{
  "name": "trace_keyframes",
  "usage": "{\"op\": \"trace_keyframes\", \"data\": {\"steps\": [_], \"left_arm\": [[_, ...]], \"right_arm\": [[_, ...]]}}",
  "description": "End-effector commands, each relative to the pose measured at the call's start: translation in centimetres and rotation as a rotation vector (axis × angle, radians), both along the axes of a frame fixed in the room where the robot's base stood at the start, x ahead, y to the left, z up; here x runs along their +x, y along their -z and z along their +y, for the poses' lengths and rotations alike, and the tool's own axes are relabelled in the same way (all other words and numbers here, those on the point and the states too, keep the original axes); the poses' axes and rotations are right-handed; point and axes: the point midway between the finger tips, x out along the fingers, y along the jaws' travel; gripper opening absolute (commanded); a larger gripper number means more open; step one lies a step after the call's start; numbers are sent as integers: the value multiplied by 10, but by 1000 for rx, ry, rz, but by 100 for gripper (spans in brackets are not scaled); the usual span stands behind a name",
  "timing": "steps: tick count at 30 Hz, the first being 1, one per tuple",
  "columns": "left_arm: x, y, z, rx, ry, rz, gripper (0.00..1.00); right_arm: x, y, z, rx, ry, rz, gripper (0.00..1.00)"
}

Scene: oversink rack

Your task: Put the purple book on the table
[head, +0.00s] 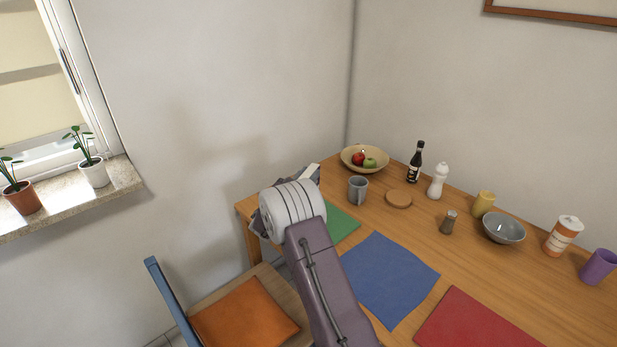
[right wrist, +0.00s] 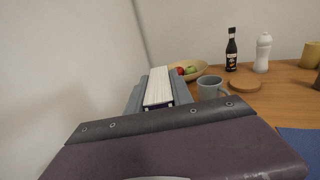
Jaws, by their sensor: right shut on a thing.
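My right gripper (head: 303,182) is over the far left corner of the wooden table (head: 412,228), mostly hidden behind my own wrist. In the right wrist view the gripper (right wrist: 158,95) is shut on a book (right wrist: 158,84) between its grey fingers. Pale page edges face the camera, with a thin dark purple cover edge at the near end. In the head view only a pale strip of the book (head: 311,172) shows. I cannot tell whether the book touches the table. My left gripper is not in view.
Near the book are a fruit bowl (head: 350,161), a grey mug (head: 357,189) and a coaster (head: 398,199). Green (head: 342,223), blue (head: 388,277) and red (head: 474,322) mats lie on the table. A bottle (head: 414,164) stands behind. A chair with an orange cushion (head: 245,317) is at left.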

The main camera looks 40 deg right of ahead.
Motion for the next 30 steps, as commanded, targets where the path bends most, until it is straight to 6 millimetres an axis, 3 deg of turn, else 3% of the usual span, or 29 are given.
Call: {"op": "trace_keyframes", "data": {"steps": [5, 6, 8, 20, 30], "left_arm": [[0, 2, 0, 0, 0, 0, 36], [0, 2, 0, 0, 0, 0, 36], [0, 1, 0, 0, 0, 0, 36], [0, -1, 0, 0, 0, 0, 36], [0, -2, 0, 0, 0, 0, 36]], "right_arm": [[0, 1, 0, 1, 0, 0, 0], [0, 2, 0, 3, 0, 1, 33], [0, 1, 0, 3, 0, 1, 49], [-2, 0, 6, 3, -3, 1, 49], [-35, 0, 71, 3, -5, 3, 49]]}}
